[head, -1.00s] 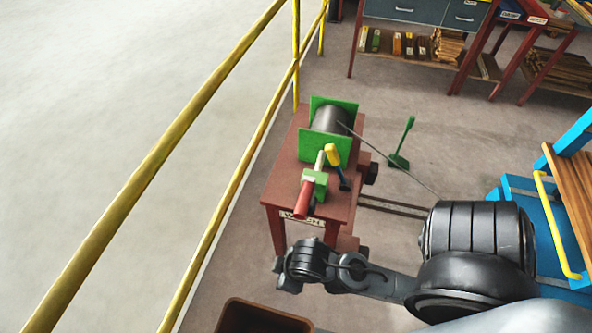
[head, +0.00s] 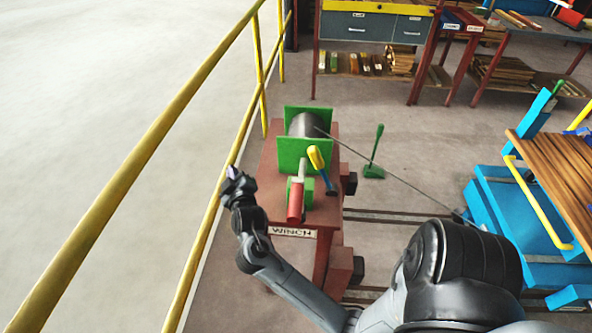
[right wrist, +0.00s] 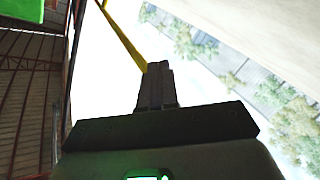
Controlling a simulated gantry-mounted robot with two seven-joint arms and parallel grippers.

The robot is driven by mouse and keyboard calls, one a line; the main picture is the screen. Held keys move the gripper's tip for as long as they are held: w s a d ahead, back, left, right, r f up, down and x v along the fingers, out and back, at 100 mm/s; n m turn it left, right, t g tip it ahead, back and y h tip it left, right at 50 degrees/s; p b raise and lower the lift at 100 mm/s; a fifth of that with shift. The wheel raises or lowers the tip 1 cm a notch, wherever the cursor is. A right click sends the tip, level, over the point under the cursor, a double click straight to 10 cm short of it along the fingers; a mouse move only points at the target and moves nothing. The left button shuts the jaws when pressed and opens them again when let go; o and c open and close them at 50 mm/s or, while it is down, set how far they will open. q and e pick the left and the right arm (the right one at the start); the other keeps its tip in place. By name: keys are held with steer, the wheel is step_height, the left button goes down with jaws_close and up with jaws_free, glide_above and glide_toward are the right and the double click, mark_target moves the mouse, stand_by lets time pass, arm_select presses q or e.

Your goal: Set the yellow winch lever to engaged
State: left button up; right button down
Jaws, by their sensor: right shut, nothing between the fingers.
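The yellow winch lever (head: 317,159) stands on the red-brown winch table (head: 265,190), right of a red-handled crank (head: 295,200). The lever has a yellow grip on top and a dark bluish lower part, and it leans to the left. Behind it is the winch drum (head: 303,125) between green side plates. My right gripper (head: 232,174) is raised at the left side of the table, apart from the lever. In the right wrist view its fingers (right wrist: 156,85) are together with nothing between them. My left gripper is not in view.
A yellow railing (head: 212,215) runs along the left, close to my right gripper. A cable (head: 380,168) runs from the drum to a blue cart (head: 490,205) at right. A green floor lever (head: 376,155) stands right of the table.

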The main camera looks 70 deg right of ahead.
steer(key=s+d+f+m+g+h+b, duration=0.25)
steer(key=s+d+g+h+b, duration=0.35)
steer(key=g, duration=0.5)
arm_select(q)
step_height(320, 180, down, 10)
steer(key=b, duration=0.3)
arm_select(e)
steer(key=s+a+r+n+g, duration=0.1)
steer(key=s+a+n+g, duration=0.1)
steer(key=a+g, duration=0.5)
steer(key=g, duration=0.3)
steer(key=shift+s+a+r+y, duration=0.15)
steer(key=shift+a+r+y, duration=0.15)
steer(key=shift+y, duration=0.1)
steer(key=shift+d, duration=0.1)
